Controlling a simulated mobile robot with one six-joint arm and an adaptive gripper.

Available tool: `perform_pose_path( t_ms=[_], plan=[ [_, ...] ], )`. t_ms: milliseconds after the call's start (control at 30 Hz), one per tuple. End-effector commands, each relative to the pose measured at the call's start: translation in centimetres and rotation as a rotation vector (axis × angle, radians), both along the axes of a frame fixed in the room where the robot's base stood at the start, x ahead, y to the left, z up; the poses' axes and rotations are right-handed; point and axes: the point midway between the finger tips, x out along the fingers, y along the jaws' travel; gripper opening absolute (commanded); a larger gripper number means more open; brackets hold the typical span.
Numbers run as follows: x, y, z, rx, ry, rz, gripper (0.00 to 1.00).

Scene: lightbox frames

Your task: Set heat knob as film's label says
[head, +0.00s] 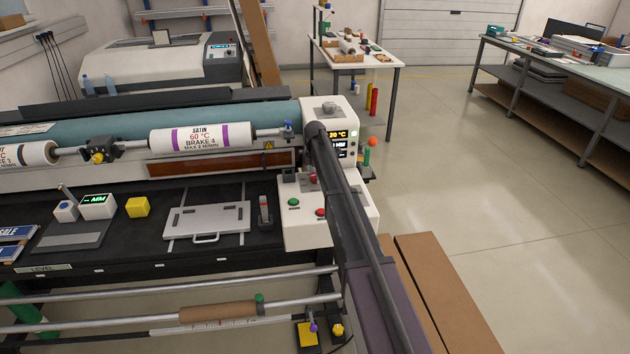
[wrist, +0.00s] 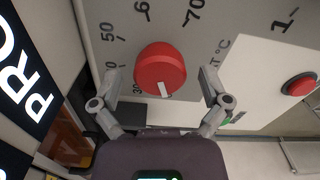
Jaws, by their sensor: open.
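The satin film roll (head: 203,137) lies in the head view; its label reads SATIN, 60 °C, BRAKE 4. The red heat knob (wrist: 160,68) is in the wrist view, on a grey panel (wrist: 235,45) with 30, 50, 6-something and 70 around it. Its white pointer mark is at the knob's lower edge, near 30 and away from the 60-side marks. My gripper (wrist: 160,78) is open, one finger on either side of the knob with visible gaps. I cannot tell its depth over the knob. In the head view my arm hides the gripper and most of the knob area.
The control housing (head: 318,104) has a lit display (head: 339,134) reading about 20 °C. Green (head: 293,202) and red (head: 320,212) buttons sit on the lower white panel. Another red control (wrist: 299,87) is at the wrist view's right. Open floor lies right of the machine.

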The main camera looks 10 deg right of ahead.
Motion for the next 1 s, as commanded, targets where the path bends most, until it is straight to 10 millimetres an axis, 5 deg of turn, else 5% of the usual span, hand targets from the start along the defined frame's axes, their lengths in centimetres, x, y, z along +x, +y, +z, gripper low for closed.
perform_pose_path(
  t_ms=[433,700,1000],
  plan=[
    [0.0,0.02,-0.29,0.0,0.0,0.0,0.96],
    [-0.01,0.04,-0.29,0.0,0.0,0.0,0.16],
    [-0.03,0.06,-0.31,0.0,0.001,-0.01,0.14]
  ],
)
